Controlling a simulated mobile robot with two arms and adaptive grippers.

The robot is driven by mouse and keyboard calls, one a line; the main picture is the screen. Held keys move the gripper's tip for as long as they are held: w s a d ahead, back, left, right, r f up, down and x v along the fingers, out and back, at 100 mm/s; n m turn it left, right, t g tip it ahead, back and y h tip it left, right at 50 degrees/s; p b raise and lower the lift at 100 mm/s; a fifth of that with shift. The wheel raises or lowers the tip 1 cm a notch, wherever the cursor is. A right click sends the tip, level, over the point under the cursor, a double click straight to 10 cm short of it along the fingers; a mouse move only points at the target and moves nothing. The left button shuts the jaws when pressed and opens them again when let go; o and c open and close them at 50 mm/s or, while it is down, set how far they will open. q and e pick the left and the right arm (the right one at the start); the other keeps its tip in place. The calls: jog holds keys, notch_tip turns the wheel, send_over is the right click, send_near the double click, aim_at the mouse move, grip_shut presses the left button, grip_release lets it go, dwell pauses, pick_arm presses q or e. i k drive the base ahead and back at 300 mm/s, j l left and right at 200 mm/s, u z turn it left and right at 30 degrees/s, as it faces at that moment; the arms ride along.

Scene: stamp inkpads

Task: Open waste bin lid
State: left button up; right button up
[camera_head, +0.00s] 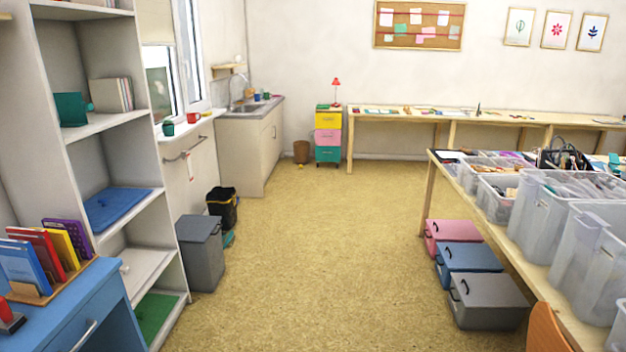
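A grey box-shaped bin (203,262) stands on the floor at the left, beside the white shelf unit. Its flat grey lid (198,228) looks shut. Just behind it stands a smaller black bin (229,211) with yellowish marks on its front; its dark top is too small to read as open or shut. A brown waste basket (301,152) stands far back near the wall, with no lid that I can make out. I cannot tell which one is the task's waste bin. Neither of my grippers is in view.
The middle of the floor (310,250) is clear. A blue cabinet (100,300) and shelf unit (172,310) line the left. A long table (470,215) with clear plastic tubs (535,225) runs along the right, with pink, blue and grey boxes (487,312) beneath.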

aim_at(189, 228)
jog(key=i, duration=1.95)
jog(key=i+l+u, duration=0.15)
jog(key=i+u, duration=0.25)
jog(key=i+l+u, duration=0.35)
jog(key=i, duration=0.15)
jog(key=i+l+u, duration=0.25)
jog(key=i+u, duration=0.15)
jog(key=i+l+u, duration=0.35)
jog(key=l, duration=0.15)
